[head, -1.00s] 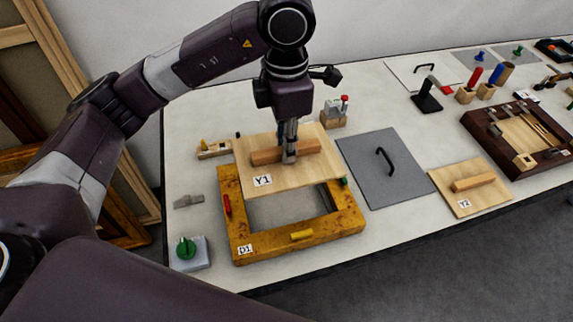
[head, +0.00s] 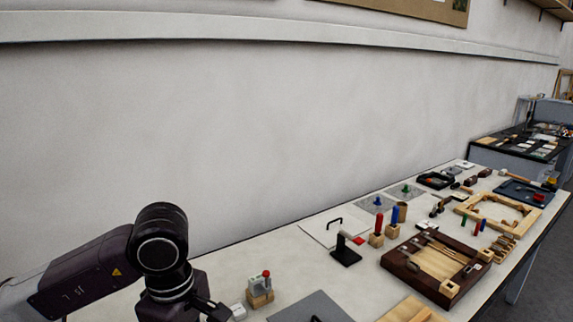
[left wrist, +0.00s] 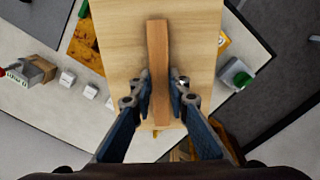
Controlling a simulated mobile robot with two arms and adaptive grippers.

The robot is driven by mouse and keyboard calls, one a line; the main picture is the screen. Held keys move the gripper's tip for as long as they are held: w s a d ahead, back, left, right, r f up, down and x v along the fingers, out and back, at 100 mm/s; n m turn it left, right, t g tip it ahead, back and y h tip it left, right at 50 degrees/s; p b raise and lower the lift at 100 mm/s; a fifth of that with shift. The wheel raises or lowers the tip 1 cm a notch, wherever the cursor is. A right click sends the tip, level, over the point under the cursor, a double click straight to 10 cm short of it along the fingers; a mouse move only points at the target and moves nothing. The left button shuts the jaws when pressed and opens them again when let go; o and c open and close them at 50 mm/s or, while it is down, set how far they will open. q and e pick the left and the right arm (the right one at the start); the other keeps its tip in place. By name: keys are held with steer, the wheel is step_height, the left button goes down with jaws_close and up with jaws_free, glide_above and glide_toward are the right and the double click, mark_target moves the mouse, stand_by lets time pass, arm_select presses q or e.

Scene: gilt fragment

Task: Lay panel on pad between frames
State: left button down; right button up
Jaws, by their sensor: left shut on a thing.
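My left gripper (left wrist: 160,92) is shut on the wooden bar handle (left wrist: 158,50) of a pale wood panel (left wrist: 195,55) in the left wrist view. The panel's label is not visible. Parts of the ochre frame (left wrist: 86,45) show past its edges; whether it touches the frame I cannot tell. In the head view, a grey flat sheet with a black handle (head: 290,309), perhaps the pad, is cut by the lower edge. A dark brown frame (head: 400,268) lies to its right. My right gripper is in neither view.
A block with a red knob (head: 260,290) stands behind the grey sheet. Another wood panel (head: 410,312) lies at the lower edge. A grey box with a green knob (left wrist: 236,76) and small white cubes (left wrist: 90,91) flank the held panel. A wall backs the bench.

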arm_select(q)
steer(key=s+a+f+m, duration=0.1)
steer(key=m, duration=0.3)
steer(key=s+f+m, duration=0.1)
steer(key=m, duration=0.2)
steer(key=s+a+f+m, duration=0.1)
steer(key=s+m, duration=0.1)
steer(key=m, duration=0.2)
steer(key=shift+s+a+m, duration=0.1)
steer(key=shift+a+m, duration=0.2)
steer(key=m, duration=0.2)
steer(key=s+m, duration=0.1)
steer(key=shift+s+a+f, duration=0.1)
steer(key=shift+a+f, duration=0.15)
steer(key=shift+f, duration=0.1)
